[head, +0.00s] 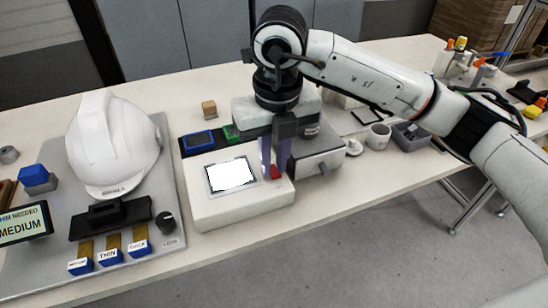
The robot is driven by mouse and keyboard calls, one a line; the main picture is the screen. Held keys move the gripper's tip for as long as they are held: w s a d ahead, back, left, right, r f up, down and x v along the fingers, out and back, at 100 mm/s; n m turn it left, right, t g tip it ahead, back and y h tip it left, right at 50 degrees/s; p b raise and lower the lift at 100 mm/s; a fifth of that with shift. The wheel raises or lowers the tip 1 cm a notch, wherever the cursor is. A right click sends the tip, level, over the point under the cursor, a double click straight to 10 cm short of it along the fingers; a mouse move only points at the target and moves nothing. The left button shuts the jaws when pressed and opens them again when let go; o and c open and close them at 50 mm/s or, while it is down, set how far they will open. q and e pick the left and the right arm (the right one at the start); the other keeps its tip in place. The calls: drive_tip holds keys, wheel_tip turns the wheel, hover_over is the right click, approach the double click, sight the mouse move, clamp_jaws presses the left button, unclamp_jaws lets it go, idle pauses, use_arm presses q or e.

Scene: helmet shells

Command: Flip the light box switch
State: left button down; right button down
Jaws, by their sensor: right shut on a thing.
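The light box (240,207) is a white, low box on the table in the middle of the head view. Its square panel (230,174) glows bright white. A small red switch (276,172) sits on its right part. My right gripper (275,168) comes down from above with its fingers at the red switch, shut on it. The fingers partly hide the switch, so its exact tilt cannot be told. My left gripper is out of view.
A white helmet shell (112,145) stands on a grey board (170,160) at left, with a black knob (165,221) and labelled blue-ended pieces (110,256). A grey drawer unit (320,160) stands close behind my right gripper. A mug (379,136) is at right.

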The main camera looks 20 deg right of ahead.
sight(276, 175)
drive_tip(key=c, duration=2)
unclamp_jaws()
drive_tip(key=r, duration=0.7)
drive_tip(key=s+r, duration=0.1)
drive_tip(key=r, duration=0.2)
drive_tip(key=shift+r+p, duration=0.2)
drive_tip(key=shift+p, duration=0.1)
drive_tip(key=shift+s+f, duration=0.1)
